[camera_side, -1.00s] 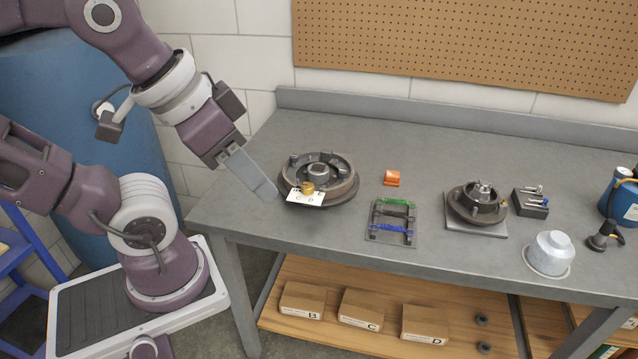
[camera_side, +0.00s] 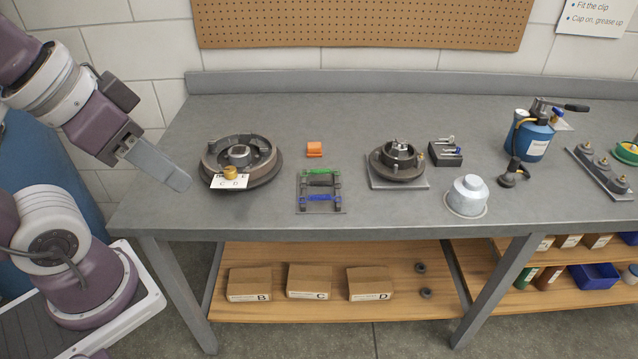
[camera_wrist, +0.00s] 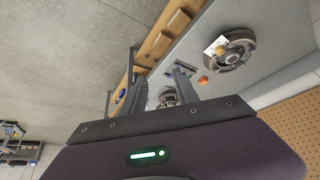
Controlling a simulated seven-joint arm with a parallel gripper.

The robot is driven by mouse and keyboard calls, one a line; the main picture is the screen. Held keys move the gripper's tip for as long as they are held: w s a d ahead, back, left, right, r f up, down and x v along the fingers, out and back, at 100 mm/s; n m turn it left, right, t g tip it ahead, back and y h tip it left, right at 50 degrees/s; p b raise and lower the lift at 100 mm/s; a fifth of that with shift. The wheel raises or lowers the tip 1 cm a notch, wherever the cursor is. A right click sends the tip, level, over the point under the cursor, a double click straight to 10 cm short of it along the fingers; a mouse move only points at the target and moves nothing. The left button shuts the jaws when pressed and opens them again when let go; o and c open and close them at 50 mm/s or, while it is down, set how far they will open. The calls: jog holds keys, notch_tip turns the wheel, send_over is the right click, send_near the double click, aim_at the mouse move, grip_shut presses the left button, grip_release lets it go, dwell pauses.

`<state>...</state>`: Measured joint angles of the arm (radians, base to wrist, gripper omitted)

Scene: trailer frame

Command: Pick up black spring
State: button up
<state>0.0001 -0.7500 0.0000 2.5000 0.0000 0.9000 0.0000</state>
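The black spring (camera_side: 320,181) lies in a small grey rack (camera_side: 306,208) on the workbench, between a green spring (camera_side: 318,171) and a blue spring (camera_side: 321,198). My gripper (camera_side: 180,182) is at the left of the side view, left of the brake drum and well away from the rack. In the side view its fingers overlap. In the wrist view my gripper (camera_wrist: 160,88) shows two fingers spread apart with nothing between them. The rack also shows in the wrist view (camera_wrist: 184,69), but the springs are too small to tell apart there.
The brake drum (camera_side: 262,178), with a white lettered card (camera_side: 229,182), stands between my gripper and the rack. An orange part (camera_side: 314,149) lies behind the rack. A hub on a plate (camera_side: 398,160) and a silver cap (camera_side: 467,195) stand to its right. Bench (camera_side: 390,217) in front is clear.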

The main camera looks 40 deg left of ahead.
jog(key=shift+o, duration=0.3)
jog(key=m+g, duration=0.5)
jog(key=m, duration=0.4)
send_over(321, 184)
jog(key=s, duration=0.2)
notch_tip(321, 184, down, 17)
jog(key=shift+g, duration=0.3)
jog(key=f, duration=0.3)
jog(key=w+f, duration=0.1)
jog(key=f, duration=0.2)
jog(key=w+f, duration=0.1)
jog(key=f, duration=0.2)
jog(key=shift+w+a+f, duration=0.2)
jog(key=shift+a+f, duration=0.05)
jog(key=shift+f, duration=0.1)
grip_shut()
